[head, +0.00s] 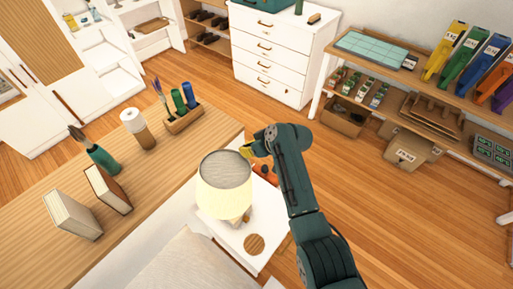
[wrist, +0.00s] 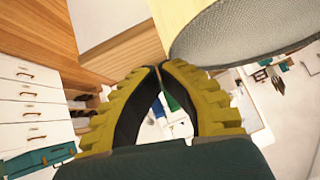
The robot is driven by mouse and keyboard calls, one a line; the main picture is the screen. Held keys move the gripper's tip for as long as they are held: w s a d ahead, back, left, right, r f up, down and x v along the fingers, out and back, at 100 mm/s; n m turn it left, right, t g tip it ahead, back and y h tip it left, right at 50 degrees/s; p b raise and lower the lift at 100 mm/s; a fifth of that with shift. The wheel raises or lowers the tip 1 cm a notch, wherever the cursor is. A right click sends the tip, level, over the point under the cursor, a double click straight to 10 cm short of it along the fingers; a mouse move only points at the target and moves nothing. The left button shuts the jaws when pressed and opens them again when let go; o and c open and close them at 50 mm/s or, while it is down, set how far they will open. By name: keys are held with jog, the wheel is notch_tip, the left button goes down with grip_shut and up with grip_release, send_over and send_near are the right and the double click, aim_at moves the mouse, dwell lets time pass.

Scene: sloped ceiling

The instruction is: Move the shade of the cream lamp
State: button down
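The cream lamp's shade (head: 225,186) is a pale drum, open at the top, above a small wooden base (head: 243,219) on a white nightstand (head: 263,236). My gripper (head: 247,151) is beside the shade's far right side, with only a yellow part of its fingers showing in the head view. In the wrist view, the yellow and black fingers (wrist: 160,67) meet at their tips with nothing between them. The shade (wrist: 244,28) fills the upper right there, close beside the right finger. I cannot tell whether they touch.
A wooden surface (head: 170,170) with books (head: 72,214), a plant and a pen holder (head: 184,119) lies left of the lamp. A round wooden coaster (head: 254,244) is on the nightstand. A white dresser (head: 270,55) stands behind; open floor lies right.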

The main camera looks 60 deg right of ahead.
jog(key=shift+w+a, duration=0.15)
jog(key=w+d+r+p+v, duration=0.1)
jog(key=w+r+p+v, duration=0.1)
jog(key=v, duration=1.1)
jog(key=shift+f, duration=0.1)
